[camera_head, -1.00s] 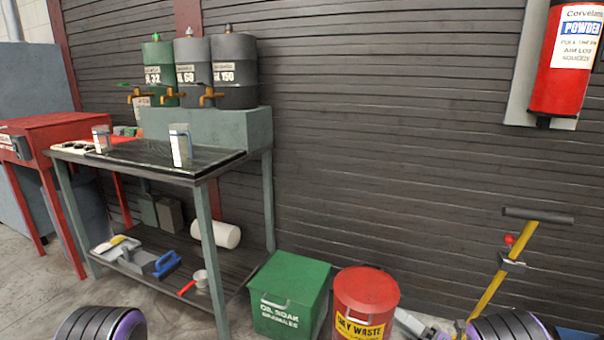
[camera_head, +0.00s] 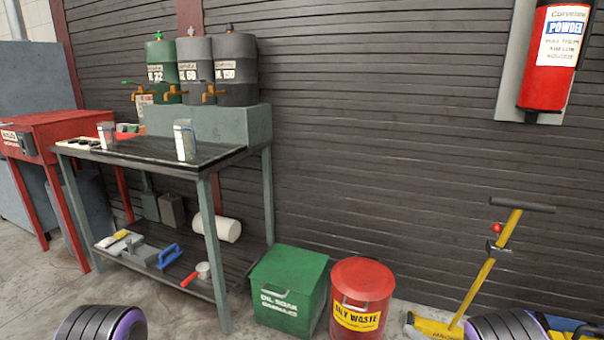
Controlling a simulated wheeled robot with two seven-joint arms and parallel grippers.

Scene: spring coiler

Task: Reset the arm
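Neither of my grippers shows in the head view. Only a rounded black and purple part of my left arm (camera_head: 100,324) shows at the bottom left edge. A matching part of my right arm (camera_head: 508,325) shows at the bottom right edge. The forearms and fingers are out of the picture below.
A workbench (camera_head: 150,158) with two clear jugs stands at the left, drums (camera_head: 236,70) behind. A green bin (camera_head: 289,290) and red waste can (camera_head: 361,298) stand on the floor. A yellow-handled tool (camera_head: 480,285) stands at the right, near my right arm; an extinguisher (camera_head: 552,60) hangs above.

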